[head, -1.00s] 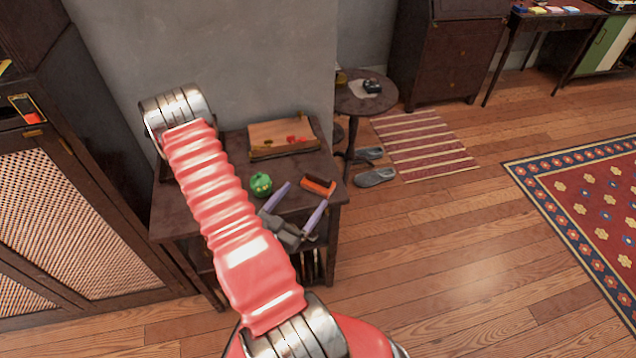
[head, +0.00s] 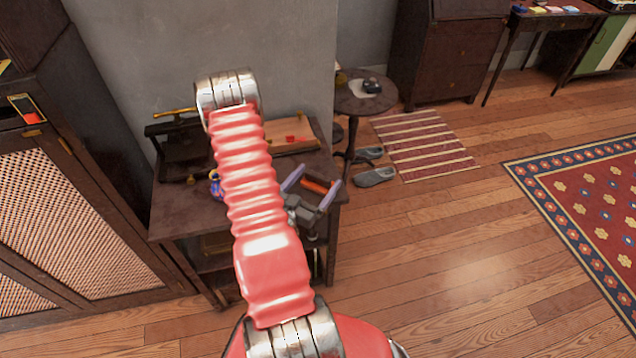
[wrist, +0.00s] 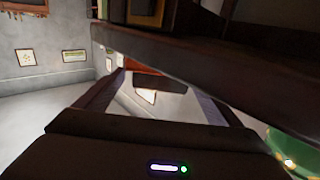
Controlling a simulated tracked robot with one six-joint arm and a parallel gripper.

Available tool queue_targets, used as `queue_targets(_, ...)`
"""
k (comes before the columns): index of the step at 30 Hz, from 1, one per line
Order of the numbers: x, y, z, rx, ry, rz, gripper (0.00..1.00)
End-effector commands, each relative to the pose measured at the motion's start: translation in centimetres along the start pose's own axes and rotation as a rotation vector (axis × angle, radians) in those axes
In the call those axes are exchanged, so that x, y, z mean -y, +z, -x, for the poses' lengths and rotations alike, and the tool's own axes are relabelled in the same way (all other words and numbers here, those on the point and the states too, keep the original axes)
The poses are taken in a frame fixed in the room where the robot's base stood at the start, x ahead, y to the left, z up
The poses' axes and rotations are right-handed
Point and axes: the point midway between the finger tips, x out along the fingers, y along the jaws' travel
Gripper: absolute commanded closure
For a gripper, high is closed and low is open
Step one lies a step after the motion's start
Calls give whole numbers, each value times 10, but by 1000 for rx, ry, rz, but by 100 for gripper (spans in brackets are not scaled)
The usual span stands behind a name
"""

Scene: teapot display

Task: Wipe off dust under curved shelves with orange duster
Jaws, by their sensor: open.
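An orange block-like item with a dark part, perhaps the duster (head: 314,187), lies on the small dark table's right end in the head view. My gripper (head: 317,176) is open, its two lilac fingers on either side of that item in the picture. I cannot tell whether they touch it. In the wrist view the gripper (wrist: 160,83) has nothing clearly held between its fingers. An orange patch (wrist: 135,63) shows beyond them, below a dark edge. I cannot make out curved shelves or dust.
The small dark table (head: 180,212) carries a wooden tray (head: 290,132) with red bits, a dark device (head: 183,150) with a brass handle, and a blue object (head: 215,184) beside my arm. A dark beam (wrist: 215,70) crosses the wrist view. A round side table (head: 360,100) stands right.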

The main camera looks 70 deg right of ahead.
Motion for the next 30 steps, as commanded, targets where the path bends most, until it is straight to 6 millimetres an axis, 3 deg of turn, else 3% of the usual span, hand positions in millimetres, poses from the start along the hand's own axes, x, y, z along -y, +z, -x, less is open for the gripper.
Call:
queue_targets(9, -1, 0, -5, 0, 3, -1, 12)
queue_targets(21, 0, 3, -49, 0, 3, -2, 12)
queue_targets(30, 0, 3, -52, 0, 2, -1, 12)
